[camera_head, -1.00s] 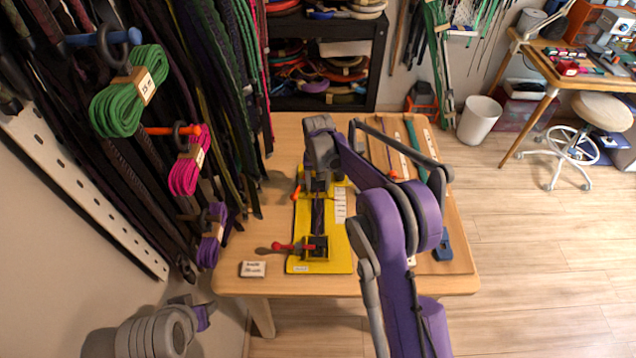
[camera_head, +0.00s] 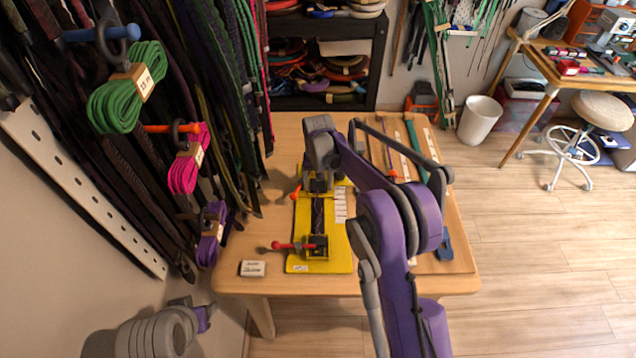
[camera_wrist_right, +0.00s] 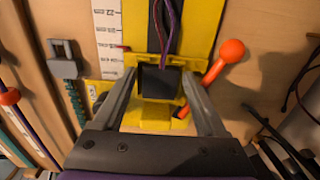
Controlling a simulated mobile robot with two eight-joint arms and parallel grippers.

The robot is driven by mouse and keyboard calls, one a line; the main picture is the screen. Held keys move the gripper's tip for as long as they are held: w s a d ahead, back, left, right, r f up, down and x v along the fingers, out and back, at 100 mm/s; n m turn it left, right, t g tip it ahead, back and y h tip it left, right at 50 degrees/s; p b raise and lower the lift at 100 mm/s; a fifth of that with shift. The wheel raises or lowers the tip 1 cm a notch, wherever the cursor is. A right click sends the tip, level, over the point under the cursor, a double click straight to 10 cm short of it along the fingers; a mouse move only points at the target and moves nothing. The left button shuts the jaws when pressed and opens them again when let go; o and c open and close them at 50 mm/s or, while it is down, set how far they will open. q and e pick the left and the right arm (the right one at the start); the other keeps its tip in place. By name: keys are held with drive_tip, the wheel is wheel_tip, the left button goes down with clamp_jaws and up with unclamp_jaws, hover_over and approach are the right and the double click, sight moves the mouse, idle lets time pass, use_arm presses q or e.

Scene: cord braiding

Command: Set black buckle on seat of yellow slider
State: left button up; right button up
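The black buckle (camera_wrist_right: 159,82) is a dark block between the two fingertips of my right gripper (camera_wrist_right: 160,85), both of which lie against its sides. It sits at the yellow slider (camera_wrist_right: 155,116), with yellow showing behind and in front of it. I cannot tell whether it rests fully on the seat. In the head view my right gripper (camera_head: 318,183) is low over the far end of the yellow board (camera_head: 338,232), partly hidden by my arm. Purple and dark cords (camera_wrist_right: 168,35) run from the buckle along the board.
An orange-knobbed lever (camera_wrist_right: 230,52) stands close beside my right gripper. A red-handled clamp (camera_head: 295,246) is at the board's near end. A white label block (camera_head: 253,268) lies on the table (camera_head: 237,284). Cord bundles hang at left.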

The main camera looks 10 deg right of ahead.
drive_tip(key=shift+o, duration=0.9)
wheel_tip(320, 180, up, 11)
drive_tip(key=s+d+r+t, duration=0.1)
drive_tip(key=s+r, duration=0.5)
drive_tip(key=s, duration=0.2)
drive_tip(key=s+d+f+n+t, duration=0.1)
drive_tip(key=s+f+t, duration=0.1)
drive_tip(key=s, duration=1.1)
drive_tip(key=s+d+f+n+t, duration=0.1)
drive_tip(key=s+f+t, duration=0.1)
drive_tip(key=s, duration=1.1)
drive_tip(key=shift+s+f+n+p, duration=0.2)
drive_tip(key=shift+s+n+p, duration=0.1)
drive_tip(key=shift+p, duration=0.1)
